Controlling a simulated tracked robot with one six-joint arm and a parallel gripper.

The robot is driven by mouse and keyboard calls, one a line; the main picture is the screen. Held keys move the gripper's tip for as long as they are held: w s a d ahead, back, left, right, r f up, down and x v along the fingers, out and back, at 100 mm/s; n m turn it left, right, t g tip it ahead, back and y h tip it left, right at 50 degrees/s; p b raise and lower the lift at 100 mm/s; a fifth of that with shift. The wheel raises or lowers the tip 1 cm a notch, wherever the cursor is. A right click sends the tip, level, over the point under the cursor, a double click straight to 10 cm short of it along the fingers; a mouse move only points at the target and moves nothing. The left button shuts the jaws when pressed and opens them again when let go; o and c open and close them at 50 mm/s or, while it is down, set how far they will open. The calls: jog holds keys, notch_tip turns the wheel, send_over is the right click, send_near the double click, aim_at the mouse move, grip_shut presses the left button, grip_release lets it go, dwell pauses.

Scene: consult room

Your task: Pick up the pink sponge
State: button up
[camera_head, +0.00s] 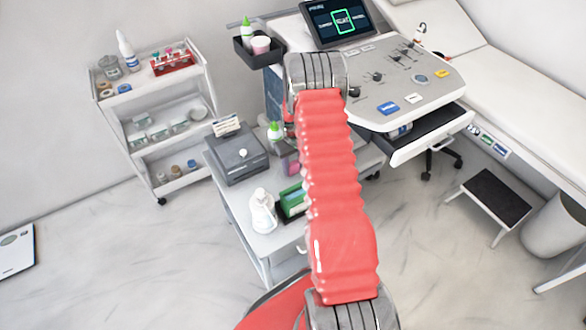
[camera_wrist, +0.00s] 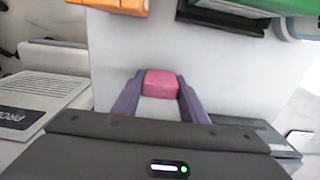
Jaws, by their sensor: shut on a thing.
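The pink sponge (camera_wrist: 161,84) is a small block in the middle of the wrist view. My gripper (camera_wrist: 160,88) has its two purple fingers on either side of the sponge, shut on it at their tips. Behind it is a plain pale surface. I cannot tell whether the sponge touches that surface or is held above it. In the head view my red arm covers the middle of the scene, and I cannot make out the gripper or sponge clearly there.
In the wrist view, an orange object (camera_wrist: 128,5) and a green object (camera_wrist: 232,14) lie beyond the sponge. In the head view, a white cart (camera_head: 238,208) carries a dark grey box (camera_head: 238,162) and a white bottle (camera_head: 263,212). An ultrasound console (camera_head: 405,85) stands at the right.

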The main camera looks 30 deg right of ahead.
aim_at(293, 163)
jog(key=shift+c, duration=1.3)
jog(key=shift+r, duration=0.15)
notch_tip(293, 163, up, 10)
jog(key=shift+f, duration=0.15)
